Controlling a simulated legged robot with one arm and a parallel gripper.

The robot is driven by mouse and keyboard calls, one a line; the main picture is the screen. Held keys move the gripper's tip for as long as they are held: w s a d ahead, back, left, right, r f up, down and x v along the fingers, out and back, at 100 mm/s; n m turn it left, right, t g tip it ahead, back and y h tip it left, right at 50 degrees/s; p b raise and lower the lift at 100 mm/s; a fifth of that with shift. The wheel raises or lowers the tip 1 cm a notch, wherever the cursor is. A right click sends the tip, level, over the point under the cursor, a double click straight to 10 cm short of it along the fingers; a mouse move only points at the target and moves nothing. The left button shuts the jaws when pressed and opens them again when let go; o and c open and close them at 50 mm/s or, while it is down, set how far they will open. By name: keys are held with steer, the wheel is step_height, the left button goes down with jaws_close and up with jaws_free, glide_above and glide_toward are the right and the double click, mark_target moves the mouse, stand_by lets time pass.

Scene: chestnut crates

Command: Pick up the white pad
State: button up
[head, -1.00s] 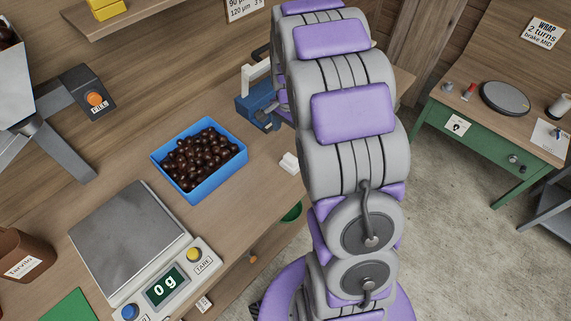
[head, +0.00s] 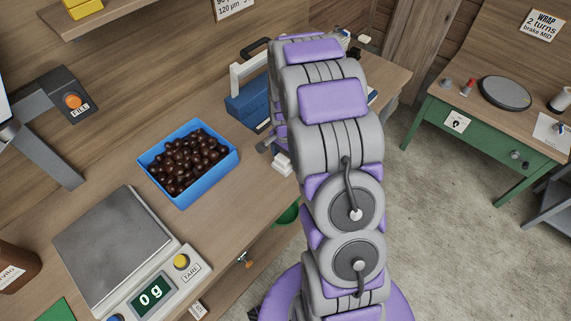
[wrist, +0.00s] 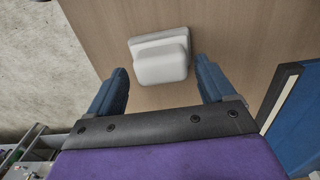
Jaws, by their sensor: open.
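The white pad (wrist: 160,61) lies on the wooden worktop in the wrist view, a raised block on a wider flat base. My gripper (wrist: 162,82) is open, with one blue finger on each side below the pad. The pad sits just ahead of the gap between the fingertips, and nothing is held. In the head view the white pad (head: 282,164) is near the worktop's front edge, just left of my arm. The fingers are mostly hidden behind my arm there.
A blue tray of brown balls (head: 202,191) stands left of the pad. A blue device with a white handle (head: 247,101) stands behind it. A scale (head: 118,240) reading 0 g is at the front left. A green table (head: 463,123) stands at the right.

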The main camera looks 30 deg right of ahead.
mark_target(283, 158)
steer(key=shift+a, duration=1.2)
steer(key=shift+c, duration=1.5)
steer(key=shift+d, duration=0.1)
steer(key=shift+c, duration=0.8)
steer(key=shift+d, duration=0.75)
steer(key=c, duration=0.5)
steer(key=shift+a+f, duration=0.1)
steer(key=shift+a, duration=0.05)
steer(key=shift+c, duration=0.9)
steer(key=shift+a, duration=0.35)
steer(key=shift+a+r, duration=0.1)
steer(key=shift+r, duration=0.3)
steer(key=r, duration=0.1)
steer(key=r+p, duration=0.1)
steer(key=r, duration=0.1)
steer(key=shift+d, duration=0.35)
steer(key=s+r+p, duration=0.1)
steer(key=s+p, duration=0.1)
steer(key=s, duration=1.4)
steer(key=shift+d+r+p, duration=0.15)
steer(key=shift+d+p, duration=0.05)
steer(key=shift+p, duration=0.15)
